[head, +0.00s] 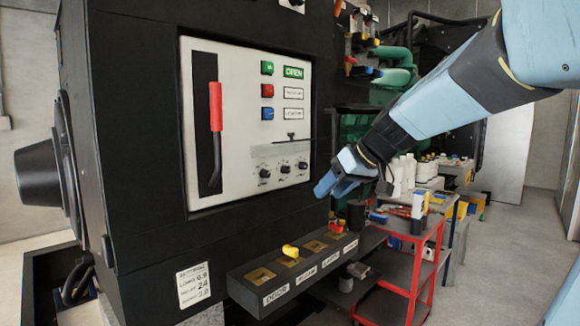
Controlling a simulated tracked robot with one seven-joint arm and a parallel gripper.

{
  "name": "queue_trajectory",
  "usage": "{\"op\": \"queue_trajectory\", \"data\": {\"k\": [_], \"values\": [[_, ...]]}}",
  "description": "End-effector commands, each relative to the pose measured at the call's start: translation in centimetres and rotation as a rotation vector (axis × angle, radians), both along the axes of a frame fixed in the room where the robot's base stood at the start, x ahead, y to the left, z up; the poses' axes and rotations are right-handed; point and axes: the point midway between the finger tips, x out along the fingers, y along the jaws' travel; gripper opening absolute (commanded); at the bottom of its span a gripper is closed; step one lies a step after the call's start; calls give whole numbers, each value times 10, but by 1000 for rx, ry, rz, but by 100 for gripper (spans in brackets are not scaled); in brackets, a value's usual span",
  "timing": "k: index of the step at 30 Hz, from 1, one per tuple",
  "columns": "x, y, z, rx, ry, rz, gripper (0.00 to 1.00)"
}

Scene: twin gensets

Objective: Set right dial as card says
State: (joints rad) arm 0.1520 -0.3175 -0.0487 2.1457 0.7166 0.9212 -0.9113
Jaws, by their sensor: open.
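The white control panel (235,100) is set in the black cabinet. Three small black dials sit low on it: a left dial (264,173), a middle dial (285,169) and the right dial (303,165). Their pointers are too small to read. A white card (194,285) with handwritten lines and numbers is on the cabinet's lower front; its text is too blurred to read surely. My gripper (331,188) is open and empty, right of and slightly below the right dial in the picture, apart from it.
A red-handled lever (215,110) and green, red and blue buttons (267,90) are on the panel. A labelled ledge (290,285) with a yellow knob (290,251) juts out below.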

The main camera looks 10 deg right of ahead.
Motion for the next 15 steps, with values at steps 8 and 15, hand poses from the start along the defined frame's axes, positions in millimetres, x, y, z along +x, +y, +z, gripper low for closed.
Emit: {"op": "queue_trajectory", "data": {"k": [8, 15], "values": [[116, -43, 33, 67, -259, 92, 53], [178, -80, 47, 57, -441, 113, 53]]}}
